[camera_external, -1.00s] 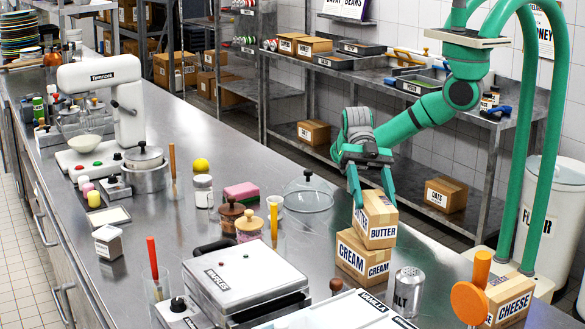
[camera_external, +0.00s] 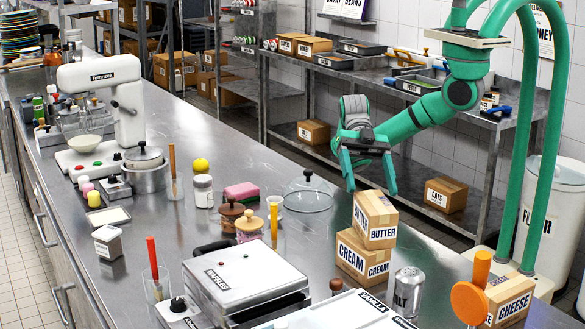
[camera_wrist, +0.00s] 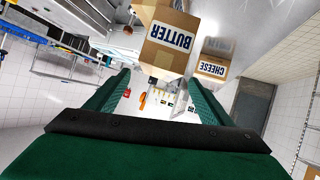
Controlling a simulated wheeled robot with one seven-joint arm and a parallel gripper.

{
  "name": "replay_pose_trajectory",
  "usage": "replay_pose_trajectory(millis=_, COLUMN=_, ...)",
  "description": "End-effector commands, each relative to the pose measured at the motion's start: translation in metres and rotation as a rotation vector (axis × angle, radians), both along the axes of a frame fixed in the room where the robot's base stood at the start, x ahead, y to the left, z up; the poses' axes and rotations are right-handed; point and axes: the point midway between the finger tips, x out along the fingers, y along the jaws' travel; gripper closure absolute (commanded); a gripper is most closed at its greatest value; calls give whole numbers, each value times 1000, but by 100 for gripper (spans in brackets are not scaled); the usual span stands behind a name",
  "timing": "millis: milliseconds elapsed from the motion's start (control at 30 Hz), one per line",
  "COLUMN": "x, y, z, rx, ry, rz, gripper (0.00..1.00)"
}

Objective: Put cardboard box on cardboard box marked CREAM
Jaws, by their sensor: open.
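The cardboard box marked BUTTER (camera_external: 376,220) rests on top of the cardboard box marked CREAM (camera_external: 364,257) on the steel counter, turned slightly against it. The BUTTER box also shows in the wrist view (camera_wrist: 170,42), ahead of the fingers. My gripper (camera_external: 371,189) is open and empty, just above and behind the BUTTER box, with clear space between its fingers. In the wrist view, both green fingers (camera_wrist: 160,85) stand wide apart with nothing between them.
A metal SALT shaker (camera_external: 408,291) stands right of the CREAM box. The CHEESE box (camera_external: 509,299) and an orange round-headed tool (camera_external: 469,302) are at the right front. A glass dome (camera_external: 308,194) and waffle iron (camera_external: 245,283) stand to the left.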

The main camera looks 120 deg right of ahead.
Motion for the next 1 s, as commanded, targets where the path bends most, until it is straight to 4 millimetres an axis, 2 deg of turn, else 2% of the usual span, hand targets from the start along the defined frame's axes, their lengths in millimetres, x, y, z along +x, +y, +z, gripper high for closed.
replay_pose_trajectory(millis=200, x=-18, y=-34, z=20, rx=0, ry=-3, rz=-3, gripper=25)
replay_pose_trajectory(millis=400, x=-28, y=-53, z=30, rx=0, ry=-1, rz=0, gripper=25)
replay_pose_trajectory(millis=1000, x=-31, y=-58, z=34, rx=0, ry=-1, rz=0, gripper=25)
